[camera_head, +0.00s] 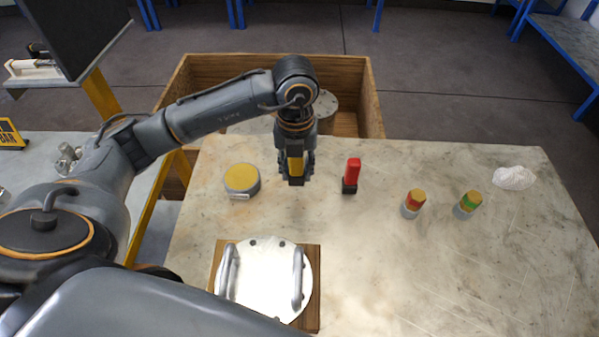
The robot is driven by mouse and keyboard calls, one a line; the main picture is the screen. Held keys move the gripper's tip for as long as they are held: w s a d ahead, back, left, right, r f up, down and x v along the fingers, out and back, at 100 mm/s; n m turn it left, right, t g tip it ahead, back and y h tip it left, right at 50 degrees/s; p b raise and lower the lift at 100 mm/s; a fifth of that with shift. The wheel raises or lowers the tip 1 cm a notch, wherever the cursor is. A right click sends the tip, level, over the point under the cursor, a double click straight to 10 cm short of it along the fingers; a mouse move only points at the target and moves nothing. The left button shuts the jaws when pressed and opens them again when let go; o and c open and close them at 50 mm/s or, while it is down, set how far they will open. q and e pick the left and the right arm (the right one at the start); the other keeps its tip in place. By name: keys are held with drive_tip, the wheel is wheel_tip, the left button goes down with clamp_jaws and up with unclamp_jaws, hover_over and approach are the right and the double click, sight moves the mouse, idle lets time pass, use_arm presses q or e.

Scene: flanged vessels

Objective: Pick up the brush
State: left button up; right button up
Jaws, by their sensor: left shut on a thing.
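My left gripper (296,176) points straight down above the back left part of the stone-topped table (400,270). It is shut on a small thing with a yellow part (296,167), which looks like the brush. The fingers hide most of it, and I cannot tell whether its lower end touches the table. An upright red item with a black base (351,176) stands just right of the gripper. My right gripper is not in view.
A round tin with a yellow top (241,179) stands left of the gripper. Two small containers with coloured tops (413,203) (467,204) and a white crumpled cloth (514,178) are at right. A handled metal disc (264,280) lies in front; a wooden crate (190,85) is behind.

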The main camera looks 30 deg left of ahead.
use_arm(q)
drive_tip(key=s+d+r, duration=0.2)
drive_tip(key=s+r, duration=0.4)
drive_tip(key=s, duration=0.4)
drive_tip(key=shift+s+d+b, duration=0.25)
drive_tip(key=shift+d+b, duration=0.15)
